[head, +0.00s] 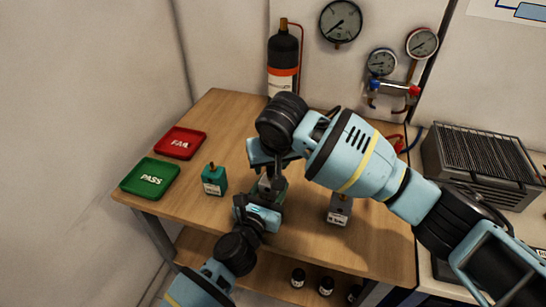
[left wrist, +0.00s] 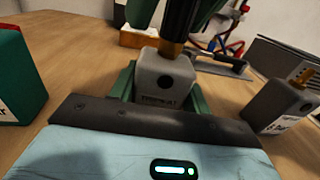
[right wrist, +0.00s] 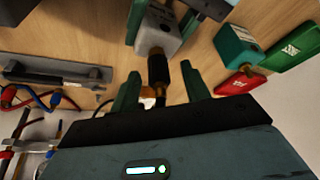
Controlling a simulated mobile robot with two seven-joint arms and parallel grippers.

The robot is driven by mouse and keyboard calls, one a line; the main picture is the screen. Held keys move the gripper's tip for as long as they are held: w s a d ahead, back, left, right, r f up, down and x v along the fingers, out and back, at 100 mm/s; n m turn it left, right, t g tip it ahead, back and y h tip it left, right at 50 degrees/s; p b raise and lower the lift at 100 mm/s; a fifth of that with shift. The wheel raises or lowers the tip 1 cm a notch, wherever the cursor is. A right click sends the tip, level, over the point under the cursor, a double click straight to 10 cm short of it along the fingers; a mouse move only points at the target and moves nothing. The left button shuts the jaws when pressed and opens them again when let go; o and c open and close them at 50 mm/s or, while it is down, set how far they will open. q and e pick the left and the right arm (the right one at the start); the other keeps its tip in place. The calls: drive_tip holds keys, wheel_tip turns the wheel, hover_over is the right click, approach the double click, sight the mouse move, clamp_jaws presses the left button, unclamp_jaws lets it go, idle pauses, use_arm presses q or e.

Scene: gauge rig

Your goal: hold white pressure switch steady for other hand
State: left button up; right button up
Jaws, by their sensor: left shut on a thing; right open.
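The white pressure switch, a pale grey-white block (left wrist: 165,80), sits between the green fingers of my left gripper (head: 265,193), which is shut on it. A brass fitting shows on its top, with a black cylindrical part above. In the right wrist view the block (right wrist: 158,32) is at the top, and the black and brass part (right wrist: 158,72) points toward my right gripper (right wrist: 158,92). That gripper is open, its two green fingers apart on either side of the part. In the head view my right arm and gripper (head: 276,168) partly cover the switch.
A teal switch (head: 214,181) stands left on the wooden table, a grey-white one (head: 340,208) right. Green PASS (head: 136,184) and red FAIL (head: 165,144) trays lie at the left. A dark bottle (head: 284,56) and gauges (head: 341,20) are behind. A ribbed metal box (head: 480,165) stands right.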

drive_tip(key=shift+w+f, duration=0.1)
drive_tip(key=shift+f, duration=0.1)
clamp_jaws()
idle(0.5)
